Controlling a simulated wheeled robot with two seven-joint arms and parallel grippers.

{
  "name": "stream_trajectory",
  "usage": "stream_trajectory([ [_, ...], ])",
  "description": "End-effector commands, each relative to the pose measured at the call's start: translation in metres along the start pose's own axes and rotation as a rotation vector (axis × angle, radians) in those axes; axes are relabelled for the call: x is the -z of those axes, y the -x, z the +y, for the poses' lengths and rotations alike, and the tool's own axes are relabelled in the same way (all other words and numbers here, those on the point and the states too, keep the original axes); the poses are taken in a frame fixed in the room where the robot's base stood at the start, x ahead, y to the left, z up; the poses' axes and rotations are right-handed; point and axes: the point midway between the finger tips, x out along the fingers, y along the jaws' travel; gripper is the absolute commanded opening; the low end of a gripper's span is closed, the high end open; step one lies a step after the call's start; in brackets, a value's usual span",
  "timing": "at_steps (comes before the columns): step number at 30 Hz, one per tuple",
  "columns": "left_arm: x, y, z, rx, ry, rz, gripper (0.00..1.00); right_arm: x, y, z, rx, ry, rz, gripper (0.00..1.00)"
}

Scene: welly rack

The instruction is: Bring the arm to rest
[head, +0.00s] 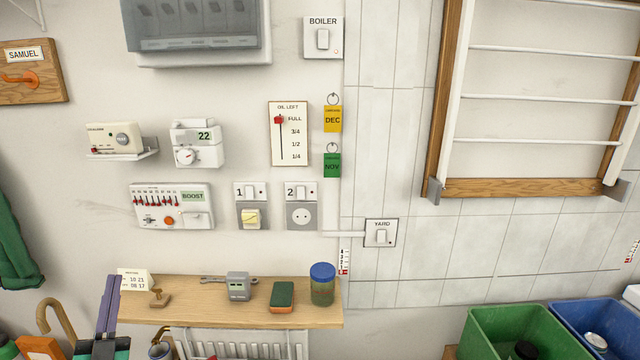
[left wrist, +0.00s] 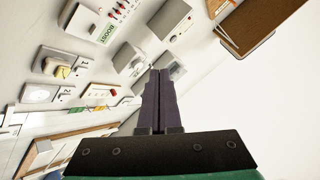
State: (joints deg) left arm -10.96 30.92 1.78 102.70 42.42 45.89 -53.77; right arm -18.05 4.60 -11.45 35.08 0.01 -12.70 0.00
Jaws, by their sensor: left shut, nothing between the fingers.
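My left gripper (head: 108,300) rises at the lower left of the head view, in front of the left end of the wooden shelf (head: 205,312). Its two dark fingers are closed together with nothing between them. In the left wrist view the fingers (left wrist: 158,85) point up toward the wall and its control boxes. My right gripper is in neither view.
On the shelf stand a card (head: 134,280), a stamp (head: 159,297), a grey device (head: 238,287), a green sponge (head: 283,296) and a blue-lidded jar (head: 322,285). An umbrella handle (head: 56,318) is left of the gripper. Green (head: 480,325) and blue (head: 575,310) bins stand lower right.

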Motion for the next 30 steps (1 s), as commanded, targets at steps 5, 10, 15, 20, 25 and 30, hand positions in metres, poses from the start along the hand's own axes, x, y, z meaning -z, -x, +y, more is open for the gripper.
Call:
stream_trajectory([
  [5, -0.025, 0.018, 0.019, -0.069, 0.013, -0.075, 0.0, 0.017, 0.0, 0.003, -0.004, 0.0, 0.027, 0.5],
  [10, -0.051, 0.042, 0.041, -0.146, 0.03, -0.162, 0.0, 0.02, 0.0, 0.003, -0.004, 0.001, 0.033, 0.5],
  [15, -0.087, 0.083, 0.07, -0.253, 0.06, -0.297, 0.0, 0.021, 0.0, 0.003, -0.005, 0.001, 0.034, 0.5],
  [20, -0.126, 0.144, 0.106, -0.383, 0.1, -0.476, 0.0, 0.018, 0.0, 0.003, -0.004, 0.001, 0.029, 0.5],
  [25, -0.169, 0.262, 0.153, -0.571, 0.167, -0.784, 0.0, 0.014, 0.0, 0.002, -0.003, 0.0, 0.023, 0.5],
  [30, -0.183, 0.42, 0.19, -0.768, 0.232, -1.174, 0.0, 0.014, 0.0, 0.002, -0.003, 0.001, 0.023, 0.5],
])
